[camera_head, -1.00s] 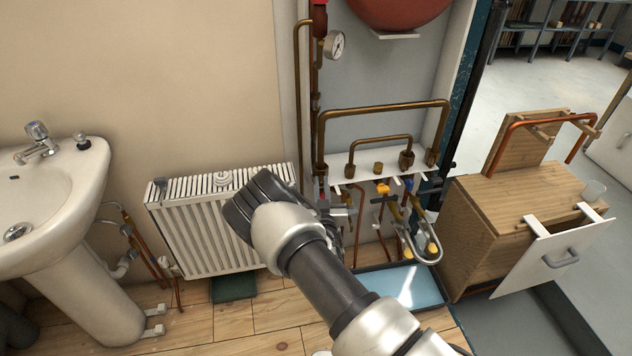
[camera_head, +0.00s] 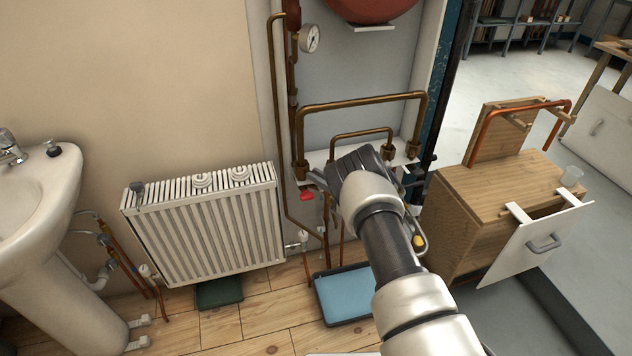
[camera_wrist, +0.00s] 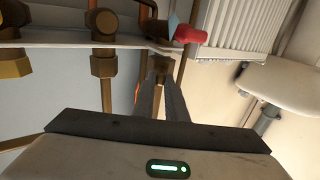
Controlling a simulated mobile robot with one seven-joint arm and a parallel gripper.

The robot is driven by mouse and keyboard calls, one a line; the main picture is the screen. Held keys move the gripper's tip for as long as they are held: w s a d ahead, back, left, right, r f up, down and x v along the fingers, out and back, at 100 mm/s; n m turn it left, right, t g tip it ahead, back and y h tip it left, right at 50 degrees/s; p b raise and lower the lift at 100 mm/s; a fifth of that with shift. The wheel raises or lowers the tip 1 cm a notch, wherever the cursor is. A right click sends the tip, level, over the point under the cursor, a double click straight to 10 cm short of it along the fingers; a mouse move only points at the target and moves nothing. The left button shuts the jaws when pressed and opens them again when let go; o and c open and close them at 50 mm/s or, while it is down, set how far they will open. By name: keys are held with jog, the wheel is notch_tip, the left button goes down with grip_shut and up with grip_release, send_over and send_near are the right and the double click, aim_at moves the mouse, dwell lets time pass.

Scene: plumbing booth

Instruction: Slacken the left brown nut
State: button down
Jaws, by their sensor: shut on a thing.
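In the wrist view the two grey fingers of my gripper (camera_wrist: 161,88) come together on a brown nut (camera_wrist: 162,66), just under the edge of the white shelf and near the red valve handle (camera_wrist: 190,34). The fingertips partly cover this nut. Another brown nut (camera_wrist: 103,66) is apart from the fingers, to their left in that view, with one more (camera_wrist: 14,66) farther left. In the head view my gripper's dark body (camera_head: 352,168) is in front of the pipe panel. It hides its own fingertips and the nut there.
The white radiator (camera_head: 205,225) stands left of the panel, with the sink (camera_head: 35,195) beyond it. A blue tray (camera_head: 345,296) lies on the floor below the pipes. A wooden cabinet (camera_head: 465,225) with an open drawer stands to the right.

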jog(key=shift+w+d+r+n+g+y, duration=0.1)
jog(key=shift+w+n+g+y, duration=0.05)
jog(key=shift+n+g+y, duration=0.2)
jog(key=c, duration=1.8)
grip_release()
jog(key=p+v, duration=0.3)
jog(key=v, duration=1.4)
jog(key=shift+d, duration=0.15)
